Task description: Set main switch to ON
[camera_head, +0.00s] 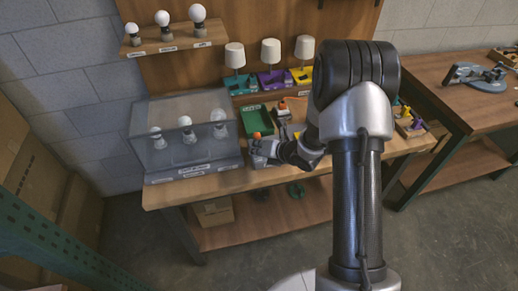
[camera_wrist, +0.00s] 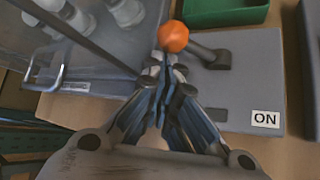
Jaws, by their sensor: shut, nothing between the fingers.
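The main switch is a dark lever (camera_wrist: 212,55) with an orange knob (camera_wrist: 173,36) on a grey plate (camera_wrist: 245,85). An "ON" label (camera_wrist: 266,119) is on the plate's right part in the wrist view. The lever points left in that view, with the knob at its left end, away from the label. My gripper (camera_wrist: 164,70) is shut and empty, with its fingertips right by the knob; I cannot tell whether they touch it. In the head view the knob (camera_head: 257,135) shows just above my gripper (camera_head: 254,147), which hides much of the plate.
A clear case (camera_head: 185,135) with bulbs stands left of the switch; its handle (camera_wrist: 62,80) shows in the wrist view. A green tray (camera_head: 259,122) lies behind the switch. Several lamps (camera_head: 271,52) stand at the back of the workbench. Another table (camera_head: 450,85) is at right.

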